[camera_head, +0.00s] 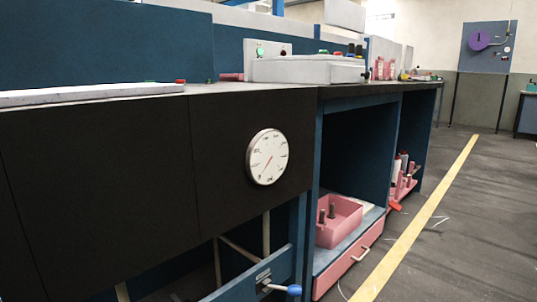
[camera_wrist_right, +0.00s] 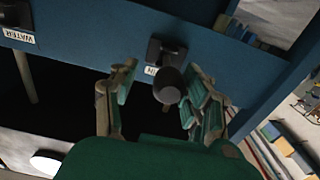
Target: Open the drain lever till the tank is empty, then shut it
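The drain lever shows in the right wrist view as a dark round knob (camera_wrist_right: 168,85) on a black mount (camera_wrist_right: 165,50). A partly hidden label ending in "IN" is beside it. My right gripper (camera_wrist_right: 161,72) is open, with one finger on each side of the knob; contact is not clear. In the head view a lever with a blue ball end (camera_head: 290,290) sits on the blue rail at the bottom edge; I cannot tell whether it is the same lever. A round white gauge (camera_head: 268,157) has its red needle pointing lower left. Neither gripper shows in the head view. The tank's inside is hidden.
Another black mount (camera_wrist_right: 14,12) with a "WATER" label (camera_wrist_right: 18,35) is on the same blue rail. A pink tray (camera_head: 340,220) with dark pegs sits on the lower shelf. Black panels front the bench. The floor at right is clear.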

